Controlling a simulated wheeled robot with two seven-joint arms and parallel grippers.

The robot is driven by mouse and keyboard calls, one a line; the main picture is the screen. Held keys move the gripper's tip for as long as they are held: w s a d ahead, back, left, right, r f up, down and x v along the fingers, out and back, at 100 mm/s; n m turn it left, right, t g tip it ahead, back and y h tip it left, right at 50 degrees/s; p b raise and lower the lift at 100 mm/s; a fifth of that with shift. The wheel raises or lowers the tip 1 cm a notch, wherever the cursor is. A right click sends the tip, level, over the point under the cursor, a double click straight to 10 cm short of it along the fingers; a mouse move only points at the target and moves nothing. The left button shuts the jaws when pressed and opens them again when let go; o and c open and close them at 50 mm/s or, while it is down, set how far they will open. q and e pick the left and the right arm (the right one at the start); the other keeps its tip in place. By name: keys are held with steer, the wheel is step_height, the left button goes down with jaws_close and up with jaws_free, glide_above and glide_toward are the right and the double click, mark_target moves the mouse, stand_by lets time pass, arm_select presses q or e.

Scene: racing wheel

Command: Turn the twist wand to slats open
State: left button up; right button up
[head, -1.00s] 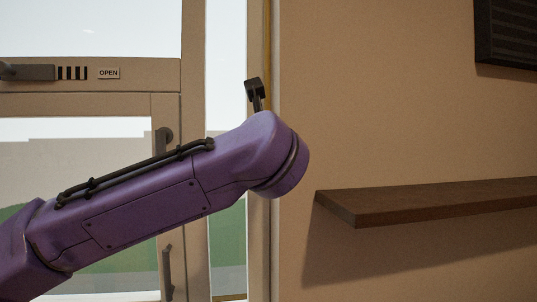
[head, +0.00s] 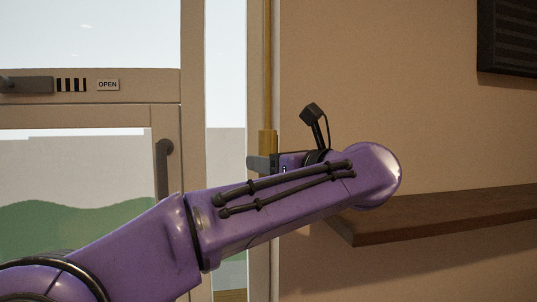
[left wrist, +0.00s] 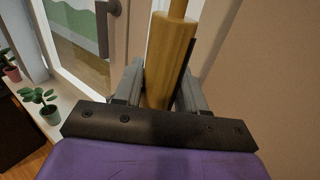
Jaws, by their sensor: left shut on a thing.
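The twist wand is a thin yellow-brown rod (head: 267,75) hanging upright by the door frame, with a thicker handle (head: 267,143) at its lower end. In the left wrist view the wooden-looking handle (left wrist: 170,50) stands between the two grey fingers. My left gripper (head: 263,162) is shut on this handle; its grip is partly hidden behind my purple arm in the head view. It also shows in the left wrist view (left wrist: 161,75). The blind slats are not clearly visible. My right gripper is not in view.
A small OPEN label (head: 108,85) and a striped mark (head: 71,85) sit on the door rail. A dark door handle (head: 163,168) is left of the wand. A brown shelf (head: 440,218) juts from the wall at right. Potted plants (left wrist: 39,100) stand on a sill.

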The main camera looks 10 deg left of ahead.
arm_select(q)
steer(key=shift+g, duration=0.3)
steer(key=o, duration=0.9)
steer(key=shift+d, duration=0.15)
steer(key=p+v, duration=0.1)
steer(key=v, duration=0.6)
steer(key=shift+d+f, duration=0.15)
